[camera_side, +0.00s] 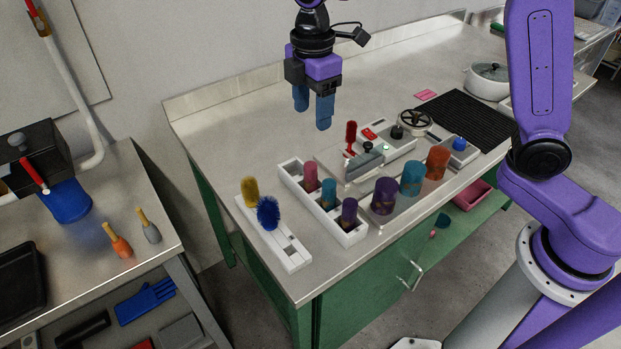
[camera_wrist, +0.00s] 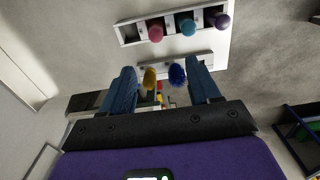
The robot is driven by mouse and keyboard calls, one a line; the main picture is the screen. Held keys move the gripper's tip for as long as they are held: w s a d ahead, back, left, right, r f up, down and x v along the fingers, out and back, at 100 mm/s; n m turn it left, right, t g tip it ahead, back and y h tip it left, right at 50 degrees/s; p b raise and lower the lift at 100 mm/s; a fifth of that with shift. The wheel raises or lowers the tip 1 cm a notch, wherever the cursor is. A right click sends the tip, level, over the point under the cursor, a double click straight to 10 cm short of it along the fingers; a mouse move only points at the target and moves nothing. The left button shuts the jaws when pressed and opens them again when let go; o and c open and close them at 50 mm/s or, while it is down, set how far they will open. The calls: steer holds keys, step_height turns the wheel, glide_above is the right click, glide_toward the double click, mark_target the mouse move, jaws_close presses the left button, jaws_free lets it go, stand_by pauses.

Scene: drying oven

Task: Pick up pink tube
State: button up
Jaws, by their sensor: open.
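My gripper (camera_side: 313,112) is open and empty, high above the table behind the rack. Its two blue fingers (camera_wrist: 163,82) show spread apart in the wrist view.
A second white rack (camera_side: 291,255) with a yellow brush (camera_side: 250,191) and a blue brush (camera_side: 268,213) stands left of the tube rack. Larger purple, teal and orange containers (camera_side: 411,179) stand to the right, near a device with a red-handled lever (camera_side: 351,135). The table's back left is clear.

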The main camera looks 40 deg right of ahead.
mark_target(310, 165)
steer(key=f, duration=1.7)
steer(key=shift+w+d+f, duration=0.1)
steer(key=shift+w+f, duration=0.15)
steer(key=shift+w, duration=0.15)
steer(key=c, duration=1.1)
